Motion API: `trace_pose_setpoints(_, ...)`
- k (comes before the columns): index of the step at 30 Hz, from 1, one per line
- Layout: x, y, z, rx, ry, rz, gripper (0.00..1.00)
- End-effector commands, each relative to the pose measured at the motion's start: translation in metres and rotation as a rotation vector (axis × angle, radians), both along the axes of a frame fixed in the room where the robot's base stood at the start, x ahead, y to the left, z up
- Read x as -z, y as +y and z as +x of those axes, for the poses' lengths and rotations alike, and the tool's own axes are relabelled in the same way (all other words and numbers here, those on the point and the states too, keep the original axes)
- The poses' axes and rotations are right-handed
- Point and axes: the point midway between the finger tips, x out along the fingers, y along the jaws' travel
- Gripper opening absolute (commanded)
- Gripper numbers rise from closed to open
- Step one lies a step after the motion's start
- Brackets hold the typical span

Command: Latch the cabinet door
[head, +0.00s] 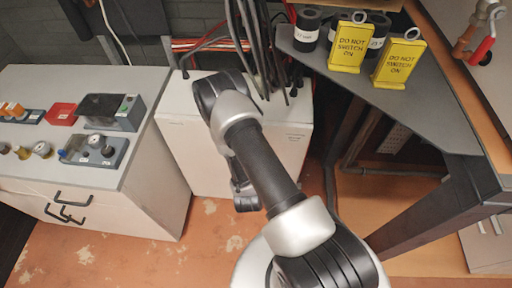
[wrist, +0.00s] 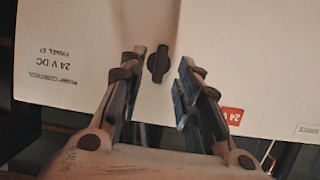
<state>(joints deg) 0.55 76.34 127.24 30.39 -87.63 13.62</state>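The white cabinet (head: 182,145) stands against the wall behind my arm in the head view. Its pale door (wrist: 75,25) fills much of the wrist view, with upside-down print reading 24 V DC and pump control. A black latch knob (wrist: 158,63) sits on the door, its long side roughly upright in the picture. My gripper (wrist: 165,60) is open, its two fingers on either side of the knob with space around it. Contact with the knob or door cannot be told. In the head view my arm hides the latch and most of the gripper.
Black cables (head: 262,45) hang onto the cabinet top. A low white unit (head: 100,170) with handles and small devices stands at left. A dark grey table (head: 425,110) with yellow "do not switch on" signs (head: 349,46) stands at right. The floor (head: 200,245) is clear at front left.

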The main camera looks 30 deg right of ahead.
Motion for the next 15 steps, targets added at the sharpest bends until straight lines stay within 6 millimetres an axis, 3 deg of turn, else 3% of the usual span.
trace_pose_setpoints(9,-0.026,0.036,-0.052,-0.007,0.002,-0.002,0.31)
trace_pose_setpoints(15,-0.035,0.048,-0.070,-0.003,0.001,-0.001,0.31)
